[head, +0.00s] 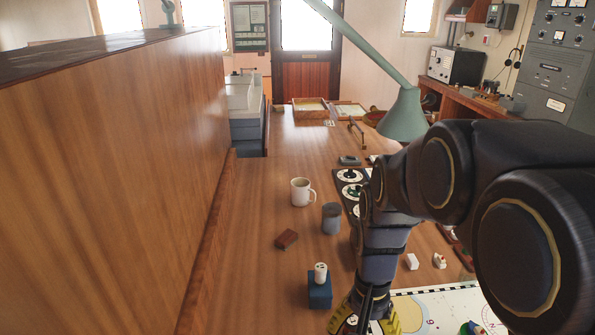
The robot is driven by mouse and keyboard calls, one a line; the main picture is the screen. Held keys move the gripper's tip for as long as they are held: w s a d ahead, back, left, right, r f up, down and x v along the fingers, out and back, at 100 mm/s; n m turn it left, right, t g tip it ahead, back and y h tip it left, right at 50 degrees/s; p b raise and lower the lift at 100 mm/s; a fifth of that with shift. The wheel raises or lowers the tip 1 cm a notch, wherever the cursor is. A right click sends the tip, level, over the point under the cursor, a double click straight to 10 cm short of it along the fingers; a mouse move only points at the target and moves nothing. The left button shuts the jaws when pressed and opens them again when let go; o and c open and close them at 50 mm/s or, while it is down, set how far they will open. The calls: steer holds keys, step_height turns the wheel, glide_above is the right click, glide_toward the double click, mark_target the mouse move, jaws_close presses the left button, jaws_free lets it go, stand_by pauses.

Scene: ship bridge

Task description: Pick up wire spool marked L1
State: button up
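My gripper (366,318) points down at the bottom edge of the head view, with yellow-and-black striped fingers. The fingers show some distance apart, but their tips are cut off or hidden, so I cannot tell whether anything is between them. No L1 mark is readable anywhere. A small white cylinder (320,272) stands on a blue box (320,292), just left of my gripper; I cannot tell whether it is a spool. Round white discs with dark centres (351,175) lie on a dark panel on the desk, partly behind my arm.
A white mug (301,191), a grey cup (331,217) and a small reddish-brown block (286,239) stand on the wooden desk (255,215). A green lamp (404,117) hangs over it. A chart (448,308) and small white pieces (412,261) lie right. A tall wooden panel (110,180) borders the left.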

steer(key=w+d+f+m, duration=0.3)
steer(key=w+f+m, duration=0.2)
steer(key=w+f, duration=0.6)
steer(key=m+t, duration=0.1)
steer(key=m, duration=0.2)
glide_above(351, 319)
step_height(351, 319, down, 6)
steer(key=shift+s+f, duration=0.1)
step_height(351, 319, down, 2)
steer(key=shift+f+m, duration=0.25)
steer(key=shift+m, duration=0.05)
steer(key=f, duration=0.6)
steer(key=shift+d, duration=0.2)
steer(key=shift+r, duration=0.1)
steer(key=shift+c, duration=0.4)
jaws_close()
